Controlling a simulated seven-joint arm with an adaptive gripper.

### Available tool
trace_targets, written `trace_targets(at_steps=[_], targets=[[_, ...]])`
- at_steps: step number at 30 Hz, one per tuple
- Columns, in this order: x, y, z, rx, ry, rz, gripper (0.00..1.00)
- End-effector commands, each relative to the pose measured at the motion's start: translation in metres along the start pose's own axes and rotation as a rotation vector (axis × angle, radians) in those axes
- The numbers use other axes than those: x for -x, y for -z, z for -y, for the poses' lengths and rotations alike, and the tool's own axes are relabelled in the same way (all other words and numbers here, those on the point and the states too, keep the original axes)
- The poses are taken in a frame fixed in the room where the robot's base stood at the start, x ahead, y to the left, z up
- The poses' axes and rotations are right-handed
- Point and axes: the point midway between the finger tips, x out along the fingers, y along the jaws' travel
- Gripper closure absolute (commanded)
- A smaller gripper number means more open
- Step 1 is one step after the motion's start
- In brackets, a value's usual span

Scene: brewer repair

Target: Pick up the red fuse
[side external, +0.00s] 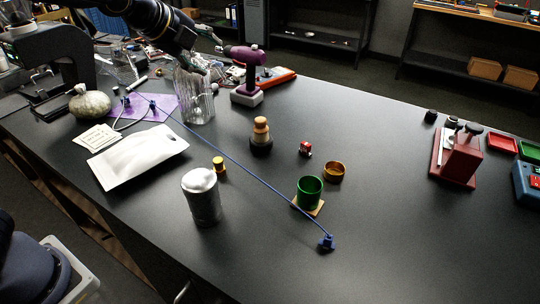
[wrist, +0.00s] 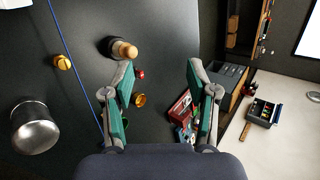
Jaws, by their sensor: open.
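The small red fuse (side external: 305,148) lies on the dark tabletop (side external: 390,220), with white markings on it, left of and behind a shallow amber cup. In the wrist view it seems to be the small red piece (wrist: 141,74) just right of my left finger, under the wooden-topped knob. My gripper (wrist: 158,72) is open and empty, its two green-and-grey fingers wide apart. In the side view my gripper (side external: 203,66) is high at the back left, near a clear glass jar, well away from the fuse.
A wooden knob (side external: 261,128), a green cup (side external: 310,193) and the amber cup (side external: 334,172) stand around the fuse. A blue cable (side external: 250,178) crosses the table in front. A silver canister (side external: 203,198) stands front left. The table's right front is clear.

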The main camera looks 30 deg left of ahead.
Motion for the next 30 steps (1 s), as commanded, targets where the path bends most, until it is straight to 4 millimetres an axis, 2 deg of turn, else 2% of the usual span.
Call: trace_targets(at_steps=[1,3,6,8,11,12,15,24,27,30], targets=[[-0.022,0.02,0.015,-0.228,0.043,0.003,0.42],[-0.042,0.044,0.036,-0.529,0.117,0.02,0.42],[-0.062,0.085,0.061,-0.929,0.221,0.054,0.42],[-0.07,0.112,0.073,-1.158,0.285,0.08,0.42],[-0.076,0.164,0.088,-1.532,0.401,0.133,0.42],[-0.091,0.161,0.07,-1.529,0.384,0.132,0.42],[-0.123,0.164,0.033,-1.516,0.378,0.132,0.42],[-0.207,0.179,-0.064,-1.506,0.383,0.132,0.42],[-0.226,0.184,-0.084,-1.504,0.387,0.132,0.42],[-0.236,0.186,-0.094,-1.5,0.39,0.133,0.42]])
